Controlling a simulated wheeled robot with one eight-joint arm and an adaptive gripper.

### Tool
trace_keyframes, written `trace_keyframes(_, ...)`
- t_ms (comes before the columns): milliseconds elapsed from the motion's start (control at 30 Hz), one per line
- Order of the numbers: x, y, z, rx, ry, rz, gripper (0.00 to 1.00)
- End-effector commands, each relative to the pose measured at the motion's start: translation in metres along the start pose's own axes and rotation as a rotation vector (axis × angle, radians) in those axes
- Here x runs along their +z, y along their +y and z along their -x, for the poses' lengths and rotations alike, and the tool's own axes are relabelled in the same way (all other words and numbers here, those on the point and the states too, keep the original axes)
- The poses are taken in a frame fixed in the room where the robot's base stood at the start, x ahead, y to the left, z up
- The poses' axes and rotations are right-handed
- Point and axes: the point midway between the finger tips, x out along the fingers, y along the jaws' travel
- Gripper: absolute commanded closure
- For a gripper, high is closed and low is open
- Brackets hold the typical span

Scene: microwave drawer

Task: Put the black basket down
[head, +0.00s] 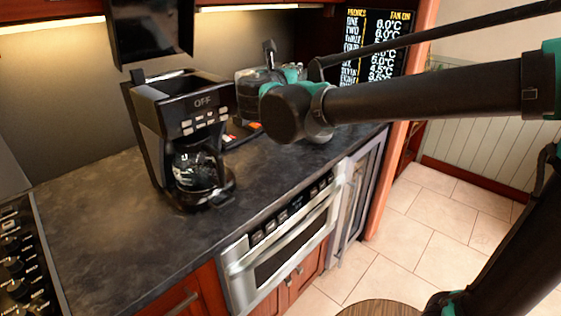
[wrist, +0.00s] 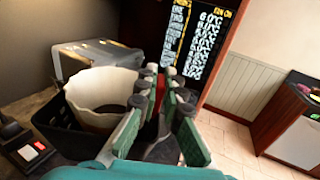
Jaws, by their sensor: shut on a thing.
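The black basket (wrist: 62,128) is in the lower left of the wrist view, with a white fluted filter (wrist: 100,88) standing inside it. My gripper (wrist: 163,105) is shut on the basket at its right side. The fingers hide the exact grip. In the head view my gripper (head: 291,80) is over the back right of the counter, mostly hidden behind my own arm. The basket cannot be made out clearly there. I cannot tell whether its underside touches the counter.
A black coffee maker (head: 190,125) with a glass carafe (head: 197,170) stands on the dark counter (head: 95,225). A small device with red and white buttons (wrist: 32,150) lies beside the basket. A black menu board (head: 377,42) is behind. The front left of the counter is clear.

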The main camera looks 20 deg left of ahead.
Motion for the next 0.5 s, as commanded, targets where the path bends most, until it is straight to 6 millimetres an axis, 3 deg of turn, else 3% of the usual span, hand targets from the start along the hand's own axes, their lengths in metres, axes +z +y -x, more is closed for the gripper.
trace_keyframes(267,-0.032,-0.003,0.001,0.0,0.0,0.0,1.0)
trace_keyframes(500,-0.084,-0.003,0.001,0.0,0.0,0.0,1.0)
